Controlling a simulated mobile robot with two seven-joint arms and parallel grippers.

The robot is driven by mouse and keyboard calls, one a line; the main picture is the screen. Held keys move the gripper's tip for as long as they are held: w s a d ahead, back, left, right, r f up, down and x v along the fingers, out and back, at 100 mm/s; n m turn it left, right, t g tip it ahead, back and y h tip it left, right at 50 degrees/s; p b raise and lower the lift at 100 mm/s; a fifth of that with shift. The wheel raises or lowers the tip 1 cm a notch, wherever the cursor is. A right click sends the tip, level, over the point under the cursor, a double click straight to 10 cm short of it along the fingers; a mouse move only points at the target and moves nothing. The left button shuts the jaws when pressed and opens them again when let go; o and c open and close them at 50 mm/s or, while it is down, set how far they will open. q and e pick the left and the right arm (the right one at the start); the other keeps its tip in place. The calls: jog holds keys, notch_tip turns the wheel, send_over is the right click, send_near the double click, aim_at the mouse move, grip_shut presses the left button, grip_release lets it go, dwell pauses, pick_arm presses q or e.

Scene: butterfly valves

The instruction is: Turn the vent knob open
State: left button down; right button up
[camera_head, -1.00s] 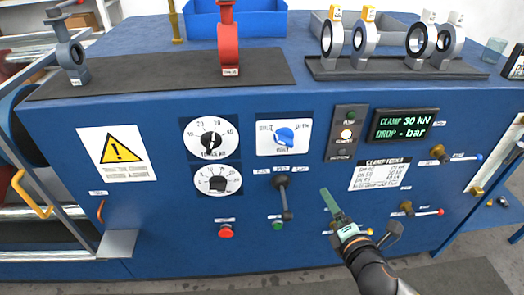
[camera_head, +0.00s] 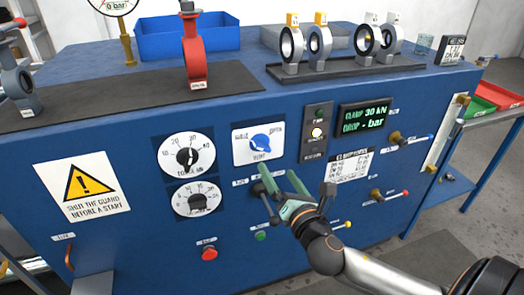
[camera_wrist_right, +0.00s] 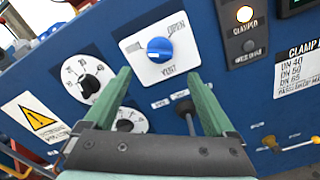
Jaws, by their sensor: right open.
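The vent knob is a blue round knob (camera_head: 261,142) on a white plate (camera_head: 240,152) with a position word at upper left, OPEN at upper right and VENT below. It also shows in the right wrist view (camera_wrist_right: 159,50), ahead of and between the fingers. My right gripper (camera_head: 281,180) is open and empty, with green fingers, just below and right of the plate. In the right wrist view its fingertips (camera_wrist_right: 160,80) spread wider than the knob, and nothing is between them. I cannot tell the exact gap to the panel. My left gripper is not in view.
Two white dials (camera_head: 187,154) sit left of the vent plate. A black lever (camera_head: 268,190) is below it, partly behind my right fingers. A red button (camera_head: 209,253) is lower down. Indicator lamps (camera_head: 317,132) and a green display (camera_head: 365,117) are to the right. Valves stand on top.

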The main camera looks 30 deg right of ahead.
aim_at(264, 150)
jog(key=x, duration=1)
jog(key=shift+w, duration=0.2)
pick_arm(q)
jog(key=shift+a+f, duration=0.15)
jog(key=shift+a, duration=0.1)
pick_arm(e)
jog(key=c, duration=1.4)
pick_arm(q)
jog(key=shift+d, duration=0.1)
